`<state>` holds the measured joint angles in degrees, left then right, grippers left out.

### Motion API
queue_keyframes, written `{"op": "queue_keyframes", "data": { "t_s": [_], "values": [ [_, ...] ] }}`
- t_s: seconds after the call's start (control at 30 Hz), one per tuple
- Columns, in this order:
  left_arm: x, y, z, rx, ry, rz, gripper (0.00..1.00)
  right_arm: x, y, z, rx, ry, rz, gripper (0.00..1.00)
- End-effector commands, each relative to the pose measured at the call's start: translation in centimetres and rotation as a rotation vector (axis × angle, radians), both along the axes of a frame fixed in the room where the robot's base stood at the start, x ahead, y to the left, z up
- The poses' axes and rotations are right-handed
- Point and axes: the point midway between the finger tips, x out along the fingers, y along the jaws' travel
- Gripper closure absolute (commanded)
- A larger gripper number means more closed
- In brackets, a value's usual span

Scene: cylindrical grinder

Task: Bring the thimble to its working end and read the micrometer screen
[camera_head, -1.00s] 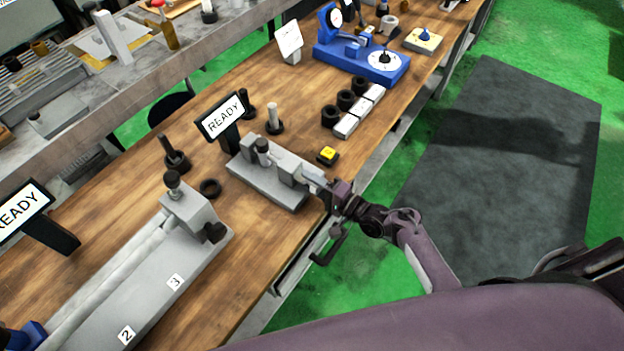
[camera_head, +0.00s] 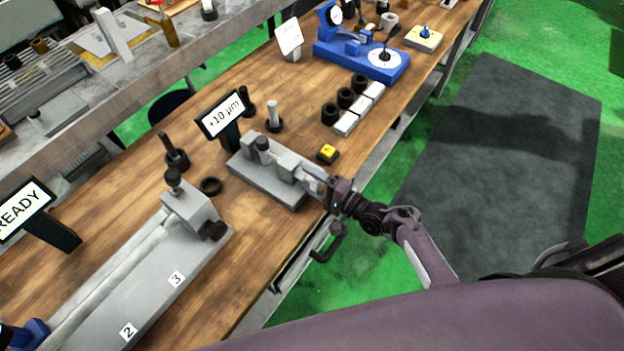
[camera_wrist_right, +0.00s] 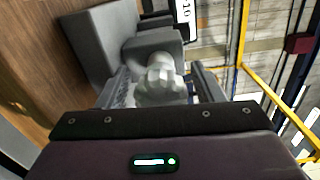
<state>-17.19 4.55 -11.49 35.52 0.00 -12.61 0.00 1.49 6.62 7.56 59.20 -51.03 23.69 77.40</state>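The grey bench micrometer (camera_head: 262,185) stands on the wooden bench. Its small screen (camera_head: 222,114) on a black stand reads "+10 µm"; part of the screen (camera_wrist_right: 186,14) also shows in the wrist view. My right gripper (camera_head: 318,183) is at the micrometer's right end. In the wrist view the ribbed, pale grey thimble (camera_wrist_right: 160,83) sits between the two fingers of my right gripper (camera_wrist_right: 162,88), which appear closed against its sides. In the head view the gripper mostly hides the thimble. My left gripper is not in view.
A yellow button (camera_head: 327,152) is just behind the right gripper. A long grey fixture (camera_head: 150,285) with a "READY" screen (camera_head: 22,207) stands at left. Grey blocks (camera_head: 358,108) and black rings lie farther back. Posts (camera_head: 273,120) stand near the micrometer.

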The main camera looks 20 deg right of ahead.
Motion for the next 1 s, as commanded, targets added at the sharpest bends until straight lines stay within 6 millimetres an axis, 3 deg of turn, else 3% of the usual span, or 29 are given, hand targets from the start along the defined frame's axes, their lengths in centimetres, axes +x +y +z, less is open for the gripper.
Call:
{"op": "queue_keyframes", "data": {
  "t_s": [0.27, 0.7, 1.0],
  "values": [
    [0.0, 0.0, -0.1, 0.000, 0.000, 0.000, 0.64, -0.6, -0.5, -0.1, -0.001, 0.000, -0.001, 0.39],
    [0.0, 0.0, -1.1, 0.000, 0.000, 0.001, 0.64, -5.7, -4.5, -0.2, -0.002, 0.001, -0.001, 0.39],
    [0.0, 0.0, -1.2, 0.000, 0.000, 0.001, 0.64, -6.2, -4.8, 0.0, -0.001, -0.001, 0.000, 0.39]
  ]
}}
